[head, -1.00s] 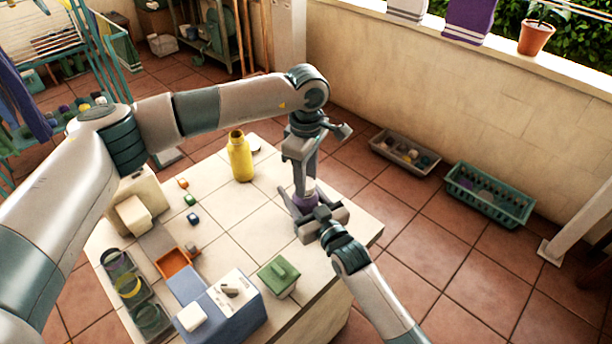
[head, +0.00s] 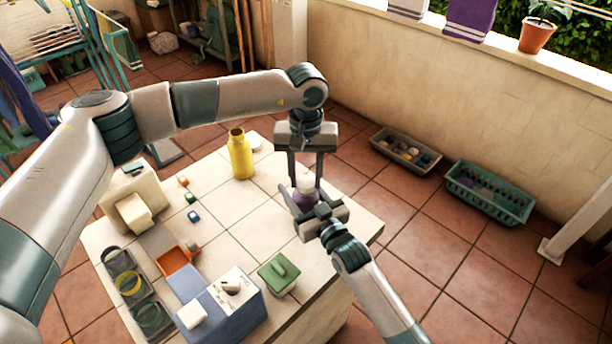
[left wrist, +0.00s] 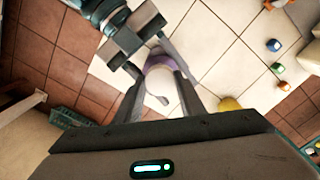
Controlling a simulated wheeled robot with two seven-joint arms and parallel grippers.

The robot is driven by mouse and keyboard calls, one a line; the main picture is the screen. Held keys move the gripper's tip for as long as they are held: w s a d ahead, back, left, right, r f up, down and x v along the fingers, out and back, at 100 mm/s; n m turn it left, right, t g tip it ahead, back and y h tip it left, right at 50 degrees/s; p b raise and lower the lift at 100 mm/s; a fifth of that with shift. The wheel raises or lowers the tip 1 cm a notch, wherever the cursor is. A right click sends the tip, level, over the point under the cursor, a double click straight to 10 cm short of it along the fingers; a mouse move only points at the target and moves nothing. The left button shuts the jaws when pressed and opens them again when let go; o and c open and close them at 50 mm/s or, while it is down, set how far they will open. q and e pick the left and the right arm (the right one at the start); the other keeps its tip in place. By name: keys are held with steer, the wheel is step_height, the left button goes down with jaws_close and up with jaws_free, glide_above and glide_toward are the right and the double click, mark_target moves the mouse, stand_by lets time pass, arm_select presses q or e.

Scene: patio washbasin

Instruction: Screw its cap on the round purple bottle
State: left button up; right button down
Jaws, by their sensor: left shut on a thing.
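The round purple bottle (head: 302,199) stands near the right edge of the tiled worktop, partly hidden by my grippers. Its white cap (head: 306,183) is at the bottle's top. My left gripper (head: 305,182) points straight down from above, shut on the cap, one finger on each side. My right gripper (head: 306,203) reaches in low from the front with its fingers around the bottle's body and appears shut on it. In the left wrist view the purple bottle (left wrist: 160,63) shows between my left fingers, with my right gripper beside it. Whether the cap's thread is engaged is not visible.
A yellow bottle (head: 240,157) stands at the worktop's back, with a pale round lid (head: 254,144) beside it. A green lidded box (head: 278,274), a blue box (head: 228,305) and an orange tray (head: 175,260) lie nearer. The worktop's middle is mostly clear.

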arm_select(q)
steer(key=m, duration=0.4)
steer(key=shift+m, duration=0.3)
steer(key=m, duration=0.5)
steer(key=shift+w+a, duration=0.1)
steer(key=o, duration=1)
steer(key=shift+r, duration=2.25)
steer(key=shift+n, duration=0.3)
steer(key=shift+c, duration=0.4)
